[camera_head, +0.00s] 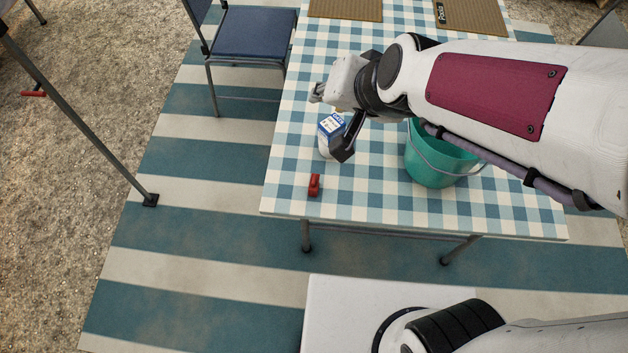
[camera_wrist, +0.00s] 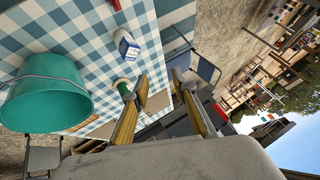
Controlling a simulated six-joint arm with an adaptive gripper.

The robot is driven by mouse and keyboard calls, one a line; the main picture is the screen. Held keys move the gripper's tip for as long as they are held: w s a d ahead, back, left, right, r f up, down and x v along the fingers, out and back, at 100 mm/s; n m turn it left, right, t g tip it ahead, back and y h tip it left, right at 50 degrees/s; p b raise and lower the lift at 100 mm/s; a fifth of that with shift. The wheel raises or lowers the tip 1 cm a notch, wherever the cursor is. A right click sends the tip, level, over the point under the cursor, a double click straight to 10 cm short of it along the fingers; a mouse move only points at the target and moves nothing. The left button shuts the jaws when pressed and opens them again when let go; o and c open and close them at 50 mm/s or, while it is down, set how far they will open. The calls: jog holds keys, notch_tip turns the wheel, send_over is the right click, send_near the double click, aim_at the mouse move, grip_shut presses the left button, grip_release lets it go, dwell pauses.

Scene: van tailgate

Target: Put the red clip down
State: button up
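The red clip (camera_head: 314,185) lies on the checked tablecloth near the table's front left edge, apart from my gripper. In the wrist view a small red piece of it (camera_wrist: 84,3) shows at the top edge. My gripper (camera_wrist: 154,84) is above the table with its two fingers spread apart. Nothing shows between the fingers. In the head view my arm hides part of the gripper, and one dark finger reaches down beside the white and blue carton.
A teal bucket (camera_head: 436,160) with a wire handle stands to the right. Brown mats (camera_head: 470,16) lie at the back. The cloth around the clip is clear. A blue chair (camera_head: 254,33) stands left.

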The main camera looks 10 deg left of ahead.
aim_at(314, 184)
jog(key=w+a+f+m, duration=0.2)
jog(key=w+a+f, duration=0.2)
jog(key=a+f, duration=0.45)
jog(key=s+a+f+t+h, duration=0.1)
jog(key=f+h, duration=0.1)
jog(key=f, duration=0.4)
jog(key=s+a+f+m+t+h, duration=0.1)
jog(key=s+f, duration=0.1)
jog(key=f, duration=0.4)
jog(key=s+f+t+h, duration=0.2)
jog(key=f, duration=0.5)
jog(key=shift+s+a+m+h, duration=0.15)
jog(key=shift+a+m+h, duration=0.15)
jog(key=shift+a+m, duration=0.1)
jog(key=s+d+f+t, duration=0.1)
jog(key=s+d+f+t+h, duration=0.1)
jog(key=s+d, duration=0.1)
jog(key=shift+s+f+n+t+h, duration=0.15)
jog(key=shift+n+t+h, duration=0.15)
jog(key=shift+n, duration=0.1)
jog(key=s+d+t, duration=0.1)
jog(key=s+d+n+t, duration=0.1)
jog(key=shift+s+h, duration=0.3)
jog(key=shift+s+d+r+n+t, duration=0.4)
jog(key=shift+s+d+n+t, duration=0.1)
jog(key=shift+s+t, duration=0.35)
jog(key=shift+w, duration=0.15)
jog(key=shift+x, duration=1.25)
